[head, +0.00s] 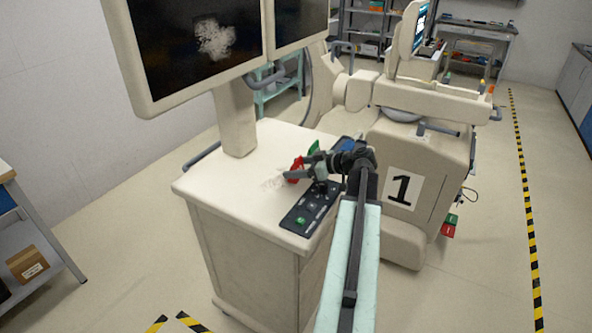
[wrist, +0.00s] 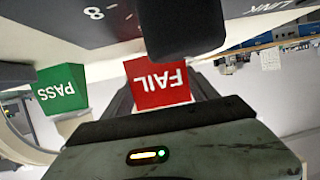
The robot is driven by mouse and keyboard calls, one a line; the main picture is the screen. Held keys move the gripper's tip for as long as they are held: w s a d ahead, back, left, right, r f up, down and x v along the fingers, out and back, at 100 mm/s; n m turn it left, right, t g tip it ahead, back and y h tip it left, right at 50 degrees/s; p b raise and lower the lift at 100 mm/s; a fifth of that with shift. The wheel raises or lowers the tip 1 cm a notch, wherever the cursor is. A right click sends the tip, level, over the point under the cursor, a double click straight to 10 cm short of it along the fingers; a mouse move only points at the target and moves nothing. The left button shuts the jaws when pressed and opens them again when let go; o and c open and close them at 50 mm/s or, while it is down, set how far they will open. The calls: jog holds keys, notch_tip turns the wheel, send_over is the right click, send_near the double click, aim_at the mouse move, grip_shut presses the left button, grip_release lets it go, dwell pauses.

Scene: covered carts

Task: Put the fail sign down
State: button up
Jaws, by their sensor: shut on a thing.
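The fail sign (head: 296,165) is a small red block with white lettering. In the wrist view the fail sign (wrist: 160,82) shows upside down between the dark fingers. My gripper (head: 291,174) is shut on it, over the pale top of the cart (head: 220,180) with the monitors. I cannot tell whether the sign touches that top. A green pass sign (wrist: 62,88) is beside it, apart from my gripper; in the head view the pass sign (head: 314,148) is partly hidden behind my gripper.
A dark control panel (head: 298,222) with a green button lies along the cart top's right edge. The monitor post (head: 235,118) rises at the back left. A machine marked 1 (head: 428,160) stands close on the right. The cart top's left part is clear.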

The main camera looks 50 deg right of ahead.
aim_at(297, 161)
notch_tip(297, 161, up, 8)
jog(key=p, duration=0.7)
jog(key=shift+r, duration=0.25)
jog(key=shift+f, duration=0.1)
